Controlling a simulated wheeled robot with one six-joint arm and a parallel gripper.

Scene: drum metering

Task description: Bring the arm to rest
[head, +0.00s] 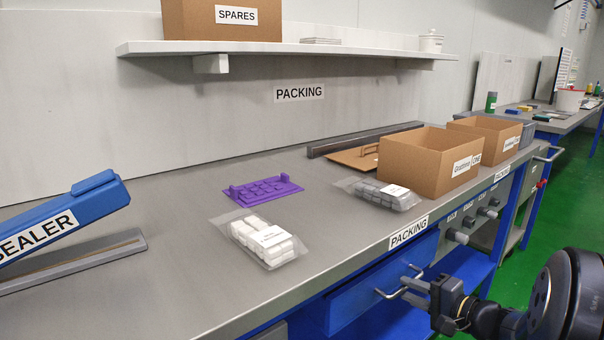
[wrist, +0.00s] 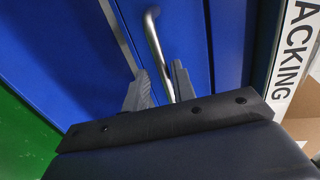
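My gripper (head: 414,290) is at the lower right of the head view, in front of the blue drawer (head: 357,299) under the packing bench. Its two fingers also show in the wrist view (wrist: 161,72). They stand apart, one on each side of the silver drawer handle (wrist: 153,32), with narrow gaps seeming to show beside the bar. The handle also shows in the head view (head: 386,294), partly hidden by the fingers. My gripper holds nothing that I can see.
The bench top (head: 190,290) above carries a blue sealer (head: 70,215), a purple tray (head: 265,190), two clear packs and two cardboard boxes (head: 430,170). The bench's front edge and PACKING label (wrist: 296,50) are close to my gripper. Green floor (head: 560,210) lies open at the right.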

